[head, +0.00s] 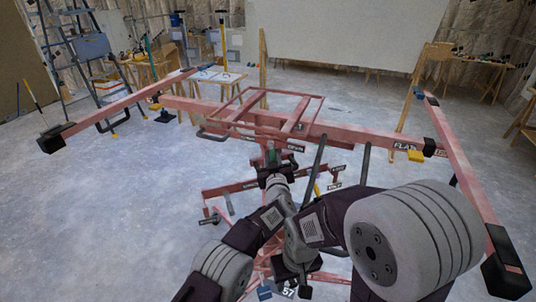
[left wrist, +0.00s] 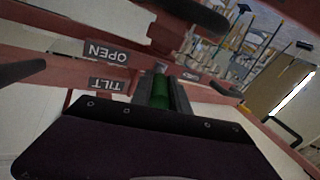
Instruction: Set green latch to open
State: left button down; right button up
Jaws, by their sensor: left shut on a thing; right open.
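The green latch (left wrist: 161,92) shows in the left wrist view as a green bar between the dark fingers of my left gripper (left wrist: 161,86). My left gripper is shut on it. Labels reading OPEN (left wrist: 107,53) and TILT (left wrist: 106,83) are on the red frame beside it, upside down in this view. In the head view my left gripper (head: 273,171) is at the middle of the red panel lift (head: 345,132), below its crossbar; the latch is mostly hidden there. My right gripper (head: 290,284) is lower, open and apart from the latch, near the lift's base.
The lift's long side arms spread left (head: 120,104) and right (head: 462,170), with black end pads. A yellow latch (head: 415,156) sits at the right by a FLAT label. Ladders, workbenches and a white board stand behind. The concrete floor at left is clear.

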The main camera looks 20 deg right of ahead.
pick_arm(q)
jog(key=shift+r, duration=0.2)
jog(key=c, duration=1.3)
grip_release()
jog(key=shift+f, duration=0.1)
